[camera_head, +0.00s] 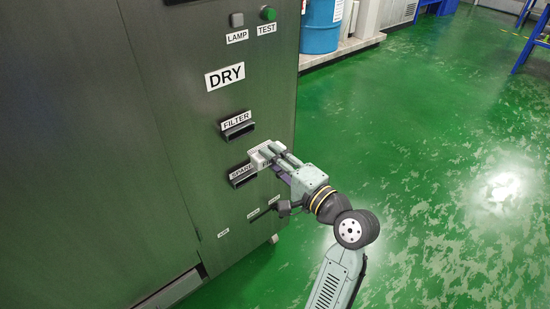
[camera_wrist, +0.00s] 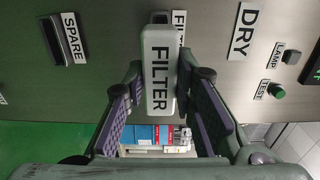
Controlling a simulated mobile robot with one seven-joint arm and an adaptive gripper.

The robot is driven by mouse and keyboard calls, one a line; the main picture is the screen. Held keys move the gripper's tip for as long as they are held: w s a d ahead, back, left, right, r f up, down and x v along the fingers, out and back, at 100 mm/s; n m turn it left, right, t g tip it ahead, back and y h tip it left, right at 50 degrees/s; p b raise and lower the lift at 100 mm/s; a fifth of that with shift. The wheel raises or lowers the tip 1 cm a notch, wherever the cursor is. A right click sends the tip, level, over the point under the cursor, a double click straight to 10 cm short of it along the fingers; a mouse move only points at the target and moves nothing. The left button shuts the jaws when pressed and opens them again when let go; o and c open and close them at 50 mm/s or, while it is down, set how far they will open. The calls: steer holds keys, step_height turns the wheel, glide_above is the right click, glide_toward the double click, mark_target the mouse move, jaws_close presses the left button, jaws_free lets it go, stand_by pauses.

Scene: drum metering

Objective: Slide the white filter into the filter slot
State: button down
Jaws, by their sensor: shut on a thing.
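The white filter (camera_head: 259,158) is held in my gripper (camera_head: 275,154) in front of the dark cabinet, to the right of and between the two slots. In the wrist view the filter (camera_wrist: 159,72), with FILTER printed on it, sits between the fingers of my gripper (camera_wrist: 161,80). The filter slot (camera_head: 238,128), under its FILTER label, is a dark framed opening in the head view. The filter appears apart from the filter slot.
The spare slot (camera_head: 241,176) is below the filter slot, partly beside my gripper; it also shows in the wrist view (camera_wrist: 54,40). Above are a DRY sign (camera_head: 225,76), a lamp (camera_head: 236,19) and a green test button (camera_head: 268,13). Green floor (camera_head: 440,150) is open at right.

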mark_target(259, 147)
steer(key=shift+r+p, duration=0.1)
steer(key=shift+p, duration=0.2)
steer(key=shift+p+x, duration=0.7)
steer(key=shift+x, duration=2.2)
steer(key=shift+p, duration=0.55)
steer(key=shift+p+x, duration=0.5)
steer(key=shift+x, duration=1.05)
steer(key=c, duration=1.2)
jaws_free()
steer(key=shift+c, duration=0.2)
steer(key=v, duration=1.1)
steer(key=shift+s+d, duration=0.25)
steer(key=shift+s, duration=0.1)
